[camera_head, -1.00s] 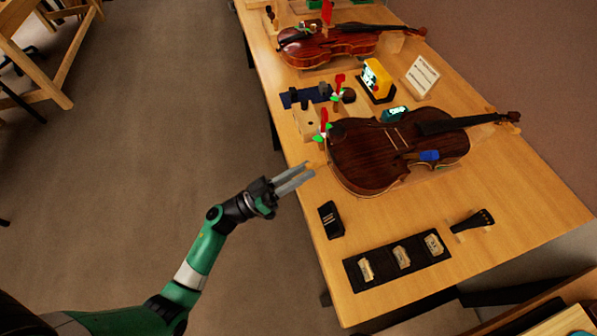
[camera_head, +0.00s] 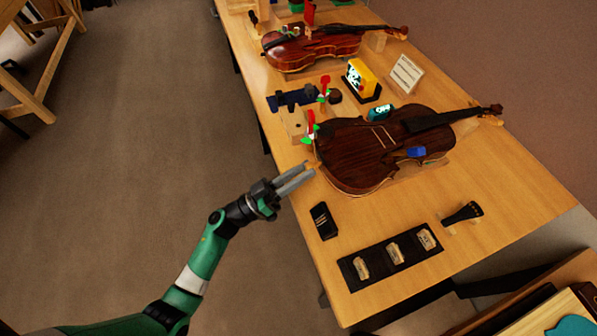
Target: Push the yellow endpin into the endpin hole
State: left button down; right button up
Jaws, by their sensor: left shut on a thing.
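The near violin (camera_head: 350,150) lies on the bench with its rounded bottom end toward the left and its neck toward the upper right. My left gripper (camera_head: 309,168) points at that bottom end, with its fingertips just beside the violin's edge. It is shut on the yellow endpin, of which only a tiny speck shows at the fingertips. The endpin hole is too small or hidden to make out. I cannot tell whether the endpin touches the violin. My right gripper is not in view.
Red-and-green clamps (camera_head: 310,130) stand close to the violin's left edge. A black block (camera_head: 323,221) and a black tray (camera_head: 350,271) with several pale pieces lie in front. A black tailpiece (camera_head: 463,213) lies at right. A second violin (camera_head: 310,50) is farther back.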

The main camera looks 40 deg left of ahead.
pick_arm(q)
jog(key=shift+w+d, duration=0.2)
jog(key=shift+w, duration=0.1)
jog(key=c, duration=0.6)
grip_release()
jog(key=shift+c, duration=0.2)
jog(key=shift+s+a+f, duration=0.1)
jog(key=shift+s+a, duration=0.05)
jog(key=shift+s, duration=0.15)
jog(key=p+v, duration=0.2)
jog(key=v, duration=0.9)
jog(key=shift+w, duration=0.1)
